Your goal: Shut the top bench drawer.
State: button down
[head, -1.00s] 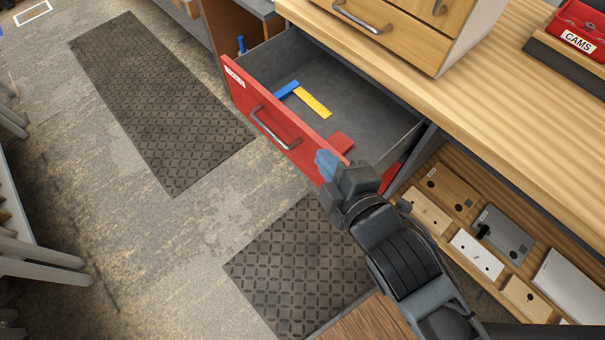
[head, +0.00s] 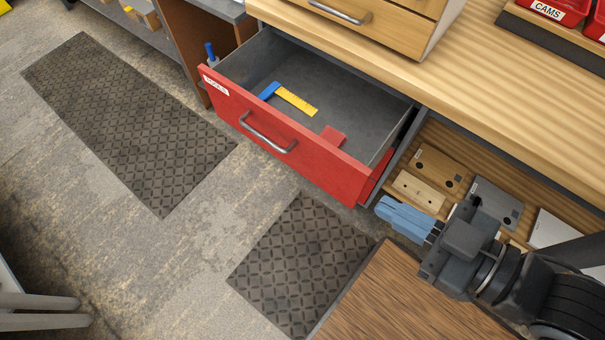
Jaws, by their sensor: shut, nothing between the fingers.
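The top bench drawer (head: 320,172) has a red front with a metal bar handle (head: 268,133) and a white label at its left end. It is pulled well out from under the wooden bench top. Inside its grey tray lie a blue and yellow square-shaped tool (head: 290,97) and a small red piece (head: 333,137). My gripper (head: 382,206), with blue fingers, is shut and empty. In the picture it is just right of the drawer front's right end, pointing left, with a small gap between them. How its height compares with the drawer is hard to tell.
A lower shelf (head: 455,150) with several boards is behind my gripper. A wooden cabinet (head: 385,25) and red bins (head: 545,10) stand on the bench. Dark patterned mats (head: 130,130) lie on the floor. A brown wooden surface (head: 390,300) is at the bottom. Floor before the drawer is clear.

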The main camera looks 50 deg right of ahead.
aim_at(372, 118)
jog(key=j, duration=0.5)
jog(key=k+j, duration=0.15)
jog(key=j, duration=0.8)
jog(key=k+z, duration=0.05)
